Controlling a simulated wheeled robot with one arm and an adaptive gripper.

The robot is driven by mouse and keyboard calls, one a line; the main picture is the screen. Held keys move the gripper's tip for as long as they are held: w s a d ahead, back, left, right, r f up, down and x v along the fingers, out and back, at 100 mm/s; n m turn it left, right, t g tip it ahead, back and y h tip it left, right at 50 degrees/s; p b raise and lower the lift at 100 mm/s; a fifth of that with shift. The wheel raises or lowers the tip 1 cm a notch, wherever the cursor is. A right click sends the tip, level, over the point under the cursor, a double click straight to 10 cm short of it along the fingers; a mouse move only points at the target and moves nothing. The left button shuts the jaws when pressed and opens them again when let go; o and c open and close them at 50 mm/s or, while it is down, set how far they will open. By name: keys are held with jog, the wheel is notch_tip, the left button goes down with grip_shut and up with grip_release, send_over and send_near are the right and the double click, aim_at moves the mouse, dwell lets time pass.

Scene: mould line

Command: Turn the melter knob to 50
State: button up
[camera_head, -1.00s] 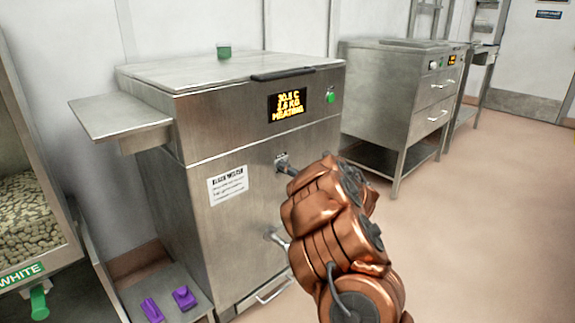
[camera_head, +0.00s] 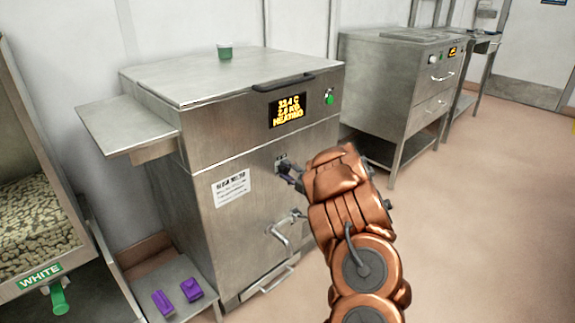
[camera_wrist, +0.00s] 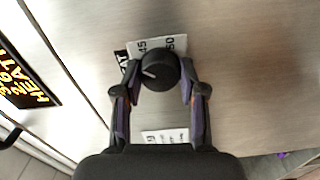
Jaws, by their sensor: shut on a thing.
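The melter (camera_head: 240,165) is a steel cabinet at the centre of the head view. Its display (camera_head: 288,110) shows orange text reading about 33.4 C, a KG line and HEATING. The melter knob (camera_wrist: 159,71) is black and round, with a pale pointer line toward its left side in the wrist view. Labels with 45 and 50 show above it on the scale plate (camera_wrist: 157,43). My gripper (camera_wrist: 158,78) is shut on the knob, one finger at each side. In the head view my gripper (camera_head: 290,173) reaches the front panel, and my wrist partly hides it.
A handle and spout (camera_head: 280,230) stick out below the knob. A side shelf (camera_head: 125,122) juts out at left, and a green cup (camera_head: 225,52) stands on the lid. Purple moulds (camera_head: 191,289) lie on a low tray. The floor at right is clear.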

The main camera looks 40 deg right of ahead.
jog(key=m+p, duration=0.2)
jog(key=m, duration=0.1)
jog(key=m+p, duration=0.1)
jog(key=p, duration=0.1)
jog(key=shift+r+m, duration=0.25)
jog(key=shift+m, duration=0.05)
jog(key=m+p, duration=0.4)
jog(key=shift+m, duration=0.3)
jog(key=m+p, duration=0.3)
jog(key=shift+d, duration=0.1)
jog(key=shift+f+m+p, duration=0.1)
jog(key=shift+m+p, duration=1.3)
jog(key=shift+m, duration=0.7)
jog(key=o, duration=1.1)
jog(key=shift+o, duration=0.2)
